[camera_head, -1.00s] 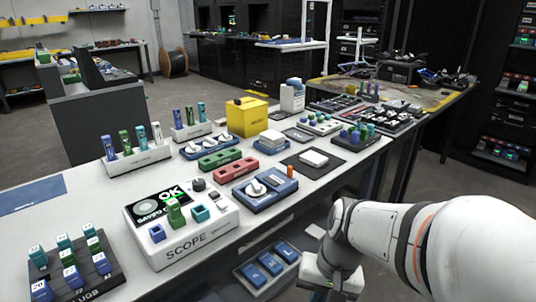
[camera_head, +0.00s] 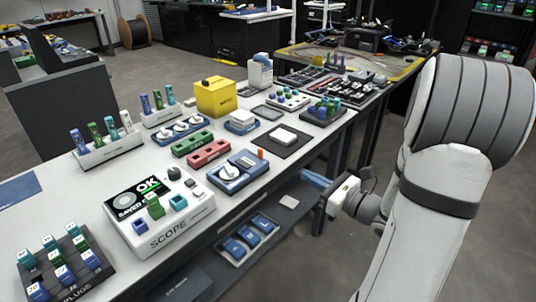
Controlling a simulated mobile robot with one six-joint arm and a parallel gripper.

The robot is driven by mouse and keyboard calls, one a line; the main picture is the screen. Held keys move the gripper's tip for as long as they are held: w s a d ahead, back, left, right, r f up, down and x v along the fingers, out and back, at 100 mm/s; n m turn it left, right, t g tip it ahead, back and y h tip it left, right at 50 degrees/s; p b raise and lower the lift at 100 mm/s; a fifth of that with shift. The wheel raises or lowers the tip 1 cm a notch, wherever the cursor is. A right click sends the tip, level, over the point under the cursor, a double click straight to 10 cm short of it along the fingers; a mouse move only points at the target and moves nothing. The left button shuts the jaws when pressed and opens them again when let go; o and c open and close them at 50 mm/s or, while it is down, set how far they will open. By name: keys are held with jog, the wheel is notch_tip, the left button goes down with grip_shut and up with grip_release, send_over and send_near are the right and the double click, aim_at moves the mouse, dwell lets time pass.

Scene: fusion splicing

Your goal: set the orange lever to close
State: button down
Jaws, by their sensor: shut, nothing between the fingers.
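The orange lever (camera_head: 260,154) is small and stands upright at the right corner of a blue unit (camera_head: 236,175) with a white rotary knob, near the front edge of the bench (camera_head: 190,265). Its exact setting is too small to read. My gripper (camera_head: 336,203) is shut and empty. It is in front of the bench, to the right of the lever and lower in the picture, well apart from it.
The scope box (camera_head: 157,215) is left of the blue unit, and a red rack (camera_head: 208,153) lies behind it. A black mat (camera_head: 285,142) with a white block is to the right. A lower shelf holds a tray of blue blocks (camera_head: 247,237).

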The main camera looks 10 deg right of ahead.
aim_at(262, 152)
jog(key=b+x, duration=0.1)
jog(key=x, duration=1.3)
jog(key=shift+a+f+b, duration=0.1)
jog(key=shift+b, duration=0.2)
